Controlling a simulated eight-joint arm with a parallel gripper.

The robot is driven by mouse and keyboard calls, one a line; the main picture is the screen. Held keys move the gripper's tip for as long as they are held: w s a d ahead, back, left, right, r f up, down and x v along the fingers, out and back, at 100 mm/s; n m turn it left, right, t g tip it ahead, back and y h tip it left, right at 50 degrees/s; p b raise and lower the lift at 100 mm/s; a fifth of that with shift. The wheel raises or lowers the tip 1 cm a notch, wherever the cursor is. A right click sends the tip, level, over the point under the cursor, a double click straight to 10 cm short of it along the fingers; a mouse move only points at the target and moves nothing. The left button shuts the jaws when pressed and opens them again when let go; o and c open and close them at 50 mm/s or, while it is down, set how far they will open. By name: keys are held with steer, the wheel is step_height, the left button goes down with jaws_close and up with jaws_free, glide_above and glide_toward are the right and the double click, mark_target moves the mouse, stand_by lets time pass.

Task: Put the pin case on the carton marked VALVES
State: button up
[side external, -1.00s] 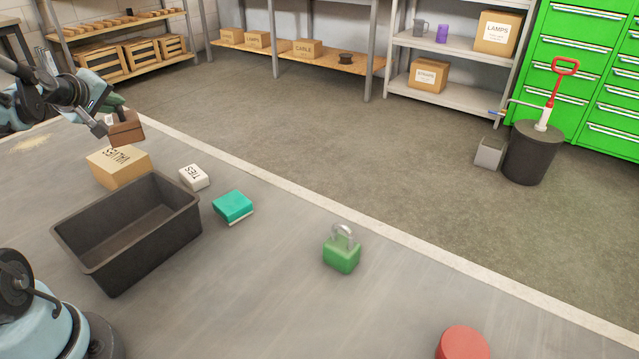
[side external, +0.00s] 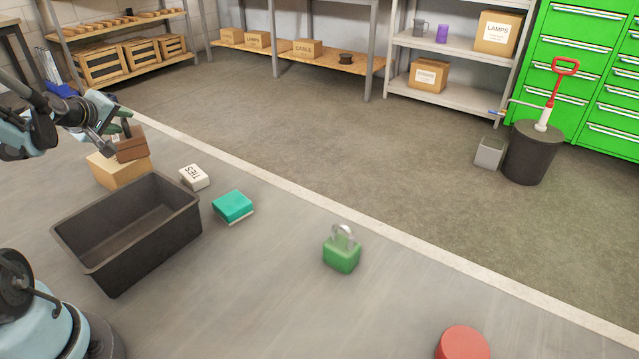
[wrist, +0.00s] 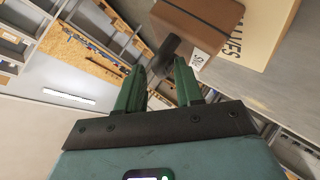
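The pin case is a brown box with a dark handle and a small white label. In the side view the pin case (side external: 131,149) overlaps the top right of the tan VALVES carton (side external: 117,173) and hides most of its marking. The case looks to rest on the carton, but full contact cannot be seen. In the wrist view the case (wrist: 196,22) lies beside the carton's lettering (wrist: 240,25). My gripper (wrist: 158,66) has its green fingers apart, with the case's handle near and between the tips. In the side view my gripper (side external: 122,131) is right at the case.
A black open bin (side external: 130,235) stands just in front of the carton. A white TIES box (side external: 194,177), a teal box (side external: 233,206), a green padlock-shaped object (side external: 342,252) and a red round object (side external: 463,343) lie to the right. Floor between them is clear.

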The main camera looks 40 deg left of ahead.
steer(key=shift+r, duration=0.1)
steer(key=shift+r, duration=0.15)
steer(key=shift+v, duration=5.85)
steer(key=w+d+f+m+g+h, duration=0.1)
steer(key=d+f+m+h, duration=0.1)
steer(key=d+m, duration=0.3)
steer(key=w+d+f+m+g+h, duration=0.1)
steer(key=d+m, duration=0.5)
steer(key=d, duration=0.7)
steer(key=w+d+f+m+h, duration=0.2)
steer(key=d+m, duration=0.4)
steer(key=d, duration=0.4)
step_height(320, 180, down, 2)
steer(key=shift+w+f+g+h, duration=0.1)
steer(key=shift+w+g+h, duration=0.25)
steer(key=shift+h, duration=0.35)
